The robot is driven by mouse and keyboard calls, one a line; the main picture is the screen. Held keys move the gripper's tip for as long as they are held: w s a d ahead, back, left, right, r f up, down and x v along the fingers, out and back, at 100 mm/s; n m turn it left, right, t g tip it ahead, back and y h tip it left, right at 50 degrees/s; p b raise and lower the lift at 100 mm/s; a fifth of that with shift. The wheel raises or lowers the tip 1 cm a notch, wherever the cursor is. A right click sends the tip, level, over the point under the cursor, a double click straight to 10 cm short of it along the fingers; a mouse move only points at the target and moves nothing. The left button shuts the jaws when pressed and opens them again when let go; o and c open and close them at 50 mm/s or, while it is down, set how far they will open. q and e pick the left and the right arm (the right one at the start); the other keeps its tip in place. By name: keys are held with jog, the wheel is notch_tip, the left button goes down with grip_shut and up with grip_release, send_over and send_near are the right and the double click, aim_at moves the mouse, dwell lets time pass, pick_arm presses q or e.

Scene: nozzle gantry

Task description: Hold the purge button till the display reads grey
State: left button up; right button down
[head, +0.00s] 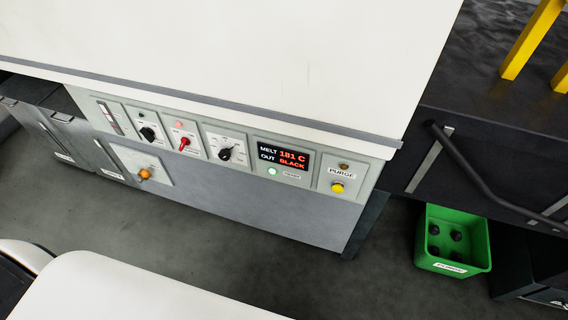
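The purge button (337,188) is a yellow knob on the right end of the grey control panel, under a "PURGE" label. A small dull amber lamp (344,166) sits above it. The display (284,156) is a dark screen left of the button, with "MELT 181 C" and "OUT BLACK", the readings in red. A green lamp (272,171) is lit beneath the display. Nothing touches the button. Neither of my grippers shows in the head view.
Left on the panel are a black knob (148,134), a red-pointer knob (184,143) and another black dial (225,153). An orange knob (145,174) sits lower. A green bin (453,237) with several dark lumps stands on the floor at right. A dark handrail (480,190) is above it.

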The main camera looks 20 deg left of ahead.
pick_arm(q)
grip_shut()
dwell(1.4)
